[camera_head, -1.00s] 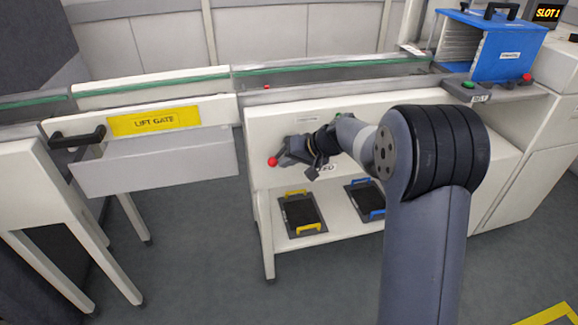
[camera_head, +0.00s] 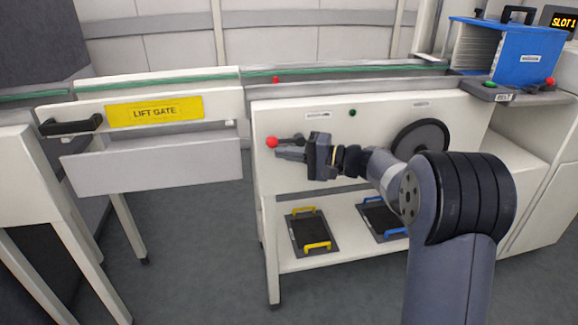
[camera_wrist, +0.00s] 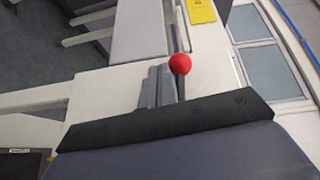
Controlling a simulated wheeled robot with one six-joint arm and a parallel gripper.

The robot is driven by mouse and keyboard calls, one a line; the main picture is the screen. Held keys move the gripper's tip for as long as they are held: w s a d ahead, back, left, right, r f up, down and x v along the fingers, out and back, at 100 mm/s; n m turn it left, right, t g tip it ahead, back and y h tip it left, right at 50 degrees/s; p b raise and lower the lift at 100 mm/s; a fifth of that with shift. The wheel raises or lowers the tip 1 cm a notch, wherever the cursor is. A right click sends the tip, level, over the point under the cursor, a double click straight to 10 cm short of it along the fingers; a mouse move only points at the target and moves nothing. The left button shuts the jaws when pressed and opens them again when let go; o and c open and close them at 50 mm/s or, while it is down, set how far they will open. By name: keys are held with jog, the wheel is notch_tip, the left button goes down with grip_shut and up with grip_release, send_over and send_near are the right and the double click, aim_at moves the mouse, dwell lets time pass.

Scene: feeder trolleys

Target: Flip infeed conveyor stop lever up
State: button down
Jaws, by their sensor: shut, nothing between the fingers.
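The stop lever shows as a red ball knob (camera_head: 272,142) at the left end of the white conveyor side panel. Its short dark rod runs right from the knob, roughly level; its pivot is hidden behind my gripper. My gripper (camera_head: 278,153) is shut and empty, with its fingertips just below and to the right of the knob. In the wrist view the red knob (camera_wrist: 180,63) sits just beyond and to the right of my shut fingers (camera_wrist: 155,85), with the dark rod running alongside them. I cannot tell whether fingers and rod touch.
The lift gate (camera_head: 150,165) with a yellow label and black handle (camera_head: 70,126) is to the left. A round black wheel (camera_head: 421,143) and green button (camera_head: 352,113) are on the panel. Trays with yellow handles (camera_head: 333,246) and blue handles (camera_head: 366,200) lie on the lower shelf.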

jog(key=shift+a+r+m+y+b, duration=0.1)
jog(key=shift+r+m+y+b, duration=0.25)
jog(key=shift+y+b, duration=0.15)
jog(key=shift+r, duration=0.1)
dwell(0.5)
jog(key=s+d+f, duration=0.3)
jog(key=d+f, duration=0.2)
jog(key=d, duration=0.5)
jog(key=shift+d+b, duration=0.25)
jog(key=shift+b, duration=0.05)
jog(key=shift+a, duration=0.1)
